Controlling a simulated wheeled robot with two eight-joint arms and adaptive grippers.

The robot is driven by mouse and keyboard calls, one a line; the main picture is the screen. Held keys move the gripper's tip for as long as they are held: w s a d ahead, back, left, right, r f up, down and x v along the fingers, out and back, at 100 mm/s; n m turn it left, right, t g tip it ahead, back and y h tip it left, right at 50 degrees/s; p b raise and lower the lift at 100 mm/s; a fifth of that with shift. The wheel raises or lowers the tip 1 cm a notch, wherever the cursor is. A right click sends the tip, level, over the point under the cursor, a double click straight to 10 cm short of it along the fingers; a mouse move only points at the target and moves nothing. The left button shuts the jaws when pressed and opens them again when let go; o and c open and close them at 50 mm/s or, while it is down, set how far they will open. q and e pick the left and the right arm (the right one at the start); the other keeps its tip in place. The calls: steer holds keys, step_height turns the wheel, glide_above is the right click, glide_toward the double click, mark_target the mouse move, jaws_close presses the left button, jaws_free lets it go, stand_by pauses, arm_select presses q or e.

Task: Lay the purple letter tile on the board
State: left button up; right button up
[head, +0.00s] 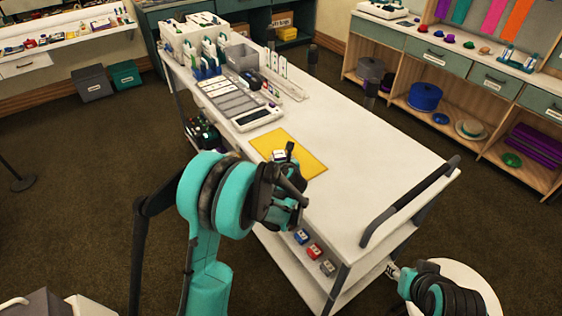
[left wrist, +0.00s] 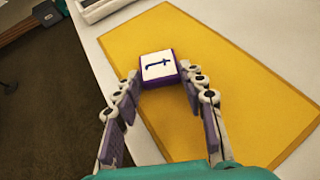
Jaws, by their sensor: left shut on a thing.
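The purple letter tile (left wrist: 158,66) has a white face with a dark letter and purple sides. My left gripper (left wrist: 156,78) is shut on it, with a fingertip at each side. The tile also shows in the head view (head: 279,155), partly behind the gripper (head: 284,158). The yellow board (head: 314,162) lies flat on the white cart top; in the left wrist view the board (left wrist: 235,75) spreads under and beyond the tile. The tile is over its near-left edge; whether it touches cannot be told. My right gripper (head: 394,271) is at the lower right, its jaws unclear.
The cart top (head: 375,165) is bare right of the board, up to a dark handle (head: 410,200). A grey slotted tray (head: 229,96), a white device (head: 256,117) and racks stand behind the board. Several small blocks lie on the cart's lower shelf (head: 295,262).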

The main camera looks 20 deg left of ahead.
arm_select(q)
steer(key=shift+r, duration=0.1)
steer(key=shift+f, duration=0.2)
steer(key=o, duration=1)
steer(key=shift+c, duration=0.2)
steer(key=shift+r, duration=0.1)
